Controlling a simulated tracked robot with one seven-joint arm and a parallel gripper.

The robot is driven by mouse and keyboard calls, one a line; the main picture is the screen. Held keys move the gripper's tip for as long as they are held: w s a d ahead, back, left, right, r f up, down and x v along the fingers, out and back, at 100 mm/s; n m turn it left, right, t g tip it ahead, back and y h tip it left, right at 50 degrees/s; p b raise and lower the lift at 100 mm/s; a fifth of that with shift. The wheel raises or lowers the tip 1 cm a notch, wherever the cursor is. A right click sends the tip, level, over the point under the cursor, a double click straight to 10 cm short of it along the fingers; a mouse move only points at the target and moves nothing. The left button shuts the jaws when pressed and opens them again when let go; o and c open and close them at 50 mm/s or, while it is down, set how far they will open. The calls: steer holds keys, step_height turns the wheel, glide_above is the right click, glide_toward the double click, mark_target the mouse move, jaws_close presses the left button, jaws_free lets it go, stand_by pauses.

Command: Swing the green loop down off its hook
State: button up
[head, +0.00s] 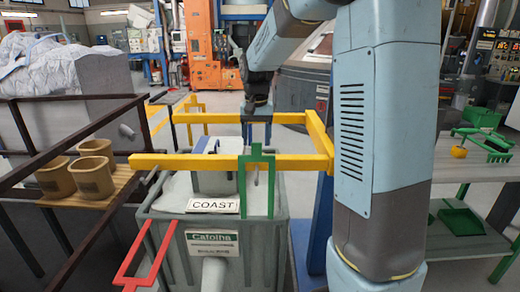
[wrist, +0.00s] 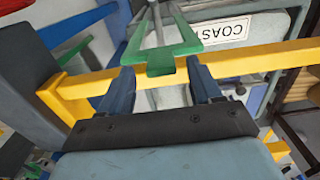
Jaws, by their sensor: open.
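The green loop (head: 243,188) stands upright across the near yellow bar in the head view, with a short tab on top and two legs reaching down over the grey bin's front. In the wrist view the green loop (wrist: 187,37) fills the top middle, its short tab pointing at my gripper. My gripper (wrist: 160,67) is open, with one dark blue finger on each side of that tab. Whether either finger touches the tab, I cannot tell. The hook is not clearly visible. My gripper's fingers are not clear in the head view.
The yellow frame (head: 195,162) crosses over the grey bin (head: 262,245). A COAST sign (head: 213,206) lies by the green loop. A red loop (head: 150,262) sticks out at the bin's left. Brown pots (head: 92,179) stand left; a grey shelf (head: 460,165) is right.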

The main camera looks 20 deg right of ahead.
mark_target(257, 143)
steer(key=shift+f, duration=2.15)
steer(key=shift+c, duration=0.5)
jaws_close()
